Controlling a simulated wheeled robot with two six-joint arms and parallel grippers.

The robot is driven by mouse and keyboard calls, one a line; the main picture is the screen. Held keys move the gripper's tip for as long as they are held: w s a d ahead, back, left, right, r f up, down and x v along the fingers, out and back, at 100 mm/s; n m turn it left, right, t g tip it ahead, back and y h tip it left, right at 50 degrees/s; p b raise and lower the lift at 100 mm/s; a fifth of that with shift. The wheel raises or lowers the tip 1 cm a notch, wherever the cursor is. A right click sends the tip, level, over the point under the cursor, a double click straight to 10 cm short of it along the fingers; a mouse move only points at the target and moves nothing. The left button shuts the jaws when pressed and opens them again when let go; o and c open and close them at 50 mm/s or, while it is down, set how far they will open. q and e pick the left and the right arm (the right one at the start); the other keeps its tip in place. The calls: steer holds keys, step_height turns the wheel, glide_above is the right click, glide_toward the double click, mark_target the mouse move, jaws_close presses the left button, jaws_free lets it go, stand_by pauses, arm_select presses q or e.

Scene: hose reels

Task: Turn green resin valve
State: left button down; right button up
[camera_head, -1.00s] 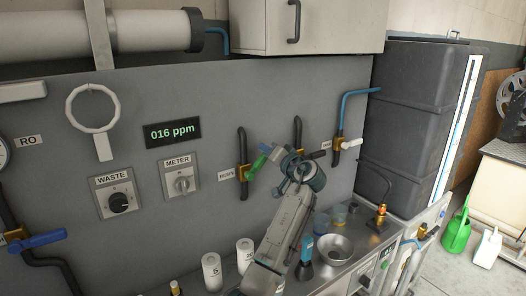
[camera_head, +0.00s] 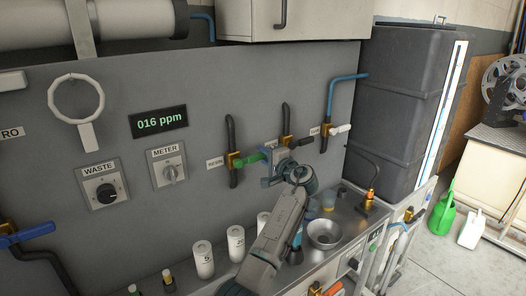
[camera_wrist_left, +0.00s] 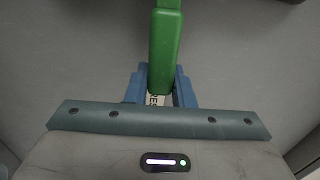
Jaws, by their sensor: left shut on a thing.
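The green resin valve handle (camera_head: 250,158) is on a brass valve body (camera_head: 234,160) on the grey wall panel, right of the RESIN label (camera_head: 215,163). The handle points right and slightly up in the head view. My left gripper (camera_head: 268,161) is shut on the handle's outer part. In the left wrist view the green handle (camera_wrist_left: 166,48) runs down between the two blue fingers (camera_wrist_left: 160,88), with a piece of the label showing below its end. My right gripper is not in view.
A second valve (camera_head: 287,142) and a white-handled valve (camera_head: 337,129) are on the panel to the right. A dark tank (camera_head: 398,110) stands at the right.

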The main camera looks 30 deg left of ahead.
arm_select(q)
steer(key=shift+f, duration=0.3)
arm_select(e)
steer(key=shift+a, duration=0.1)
arm_select(q)
steer(key=shift+m, duration=0.3)
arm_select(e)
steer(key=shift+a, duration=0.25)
arm_select(q)
steer(key=c, duration=1.2)
jaws_free()
steer(key=shift+c, duration=0.2)
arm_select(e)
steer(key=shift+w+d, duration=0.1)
arm_select(q)
steer(key=shift+d, duration=0.2)
steer(key=b+v, duration=0.3)
steer(key=v, duration=0.7)
steer(key=shift+s+d, duration=0.15)
steer(key=shift+d, duration=0.05)
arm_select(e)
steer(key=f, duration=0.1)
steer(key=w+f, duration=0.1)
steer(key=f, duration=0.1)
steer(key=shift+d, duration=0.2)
